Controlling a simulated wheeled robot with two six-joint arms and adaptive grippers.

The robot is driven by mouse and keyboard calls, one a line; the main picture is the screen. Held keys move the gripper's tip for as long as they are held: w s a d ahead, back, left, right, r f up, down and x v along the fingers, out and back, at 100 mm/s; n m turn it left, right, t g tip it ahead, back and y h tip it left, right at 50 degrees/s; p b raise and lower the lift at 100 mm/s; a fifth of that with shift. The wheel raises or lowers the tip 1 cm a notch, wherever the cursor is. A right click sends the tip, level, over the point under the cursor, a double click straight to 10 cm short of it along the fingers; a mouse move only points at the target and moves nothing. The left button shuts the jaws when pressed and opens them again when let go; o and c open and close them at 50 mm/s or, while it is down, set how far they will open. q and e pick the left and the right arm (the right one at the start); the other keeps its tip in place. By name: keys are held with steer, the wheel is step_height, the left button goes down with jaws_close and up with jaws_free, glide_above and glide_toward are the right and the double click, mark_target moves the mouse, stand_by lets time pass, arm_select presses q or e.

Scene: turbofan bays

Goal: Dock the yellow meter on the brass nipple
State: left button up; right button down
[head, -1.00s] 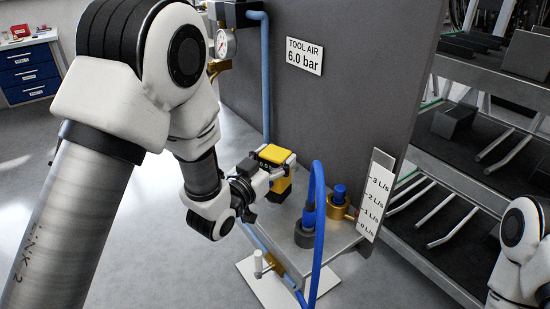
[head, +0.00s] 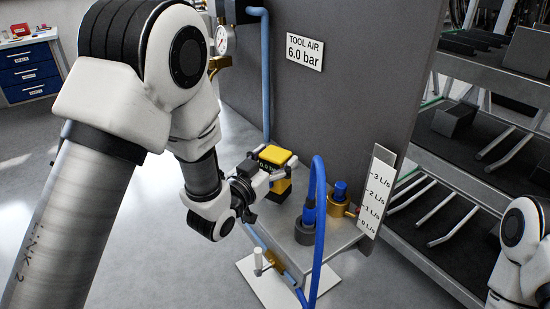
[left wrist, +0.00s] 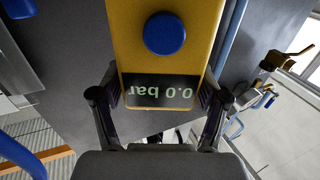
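The yellow meter (head: 278,156) is a block with a dark display, upright or nearly so over the left end of the grey ledge. In the left wrist view the meter (left wrist: 205,25) shows a blue round button and reads 0.0 bar. My left gripper (head: 275,170) is shut on the meter, with a finger against each side. In the left wrist view the gripper fingers (left wrist: 162,92) flank the display end. A brass fitting (head: 340,207) with a blue top stands at the ledge's right. Whether a nipple is under the meter is hidden. My right gripper is out of view.
A blue hose (head: 320,230) arches up from a dark socket (head: 304,233) beside the meter. A scale plate (head: 376,190) stands at the ledge's right. A grey panel (head: 350,100) rises behind. A white base plate (head: 265,285) with a brass valve lies below.

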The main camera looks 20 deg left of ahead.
mark_target(269, 165)
arm_select(q)
steer(key=shift+b+v, duration=0.65)
steer(key=shift+v, duration=1.7)
steer(key=p+v, duration=0.1)
steer(key=p, duration=0.1)
steer(key=p+v, duration=0.2)
steer(key=shift+s+a+r, duration=0.1)
steer(key=shift+s+r, duration=0.15)
steer(key=p+v, duration=0.1)
steer(key=p, duration=0.1)
steer(key=p+v, duration=0.1)
steer(key=p, duration=0.2)
steer(key=p+v, duration=0.1)
steer(key=p, duration=0.1)
steer(key=shift+f+p, duration=0.25)
steer(key=shift+p, duration=0.1)
steer(key=shift+w, duration=0.1)
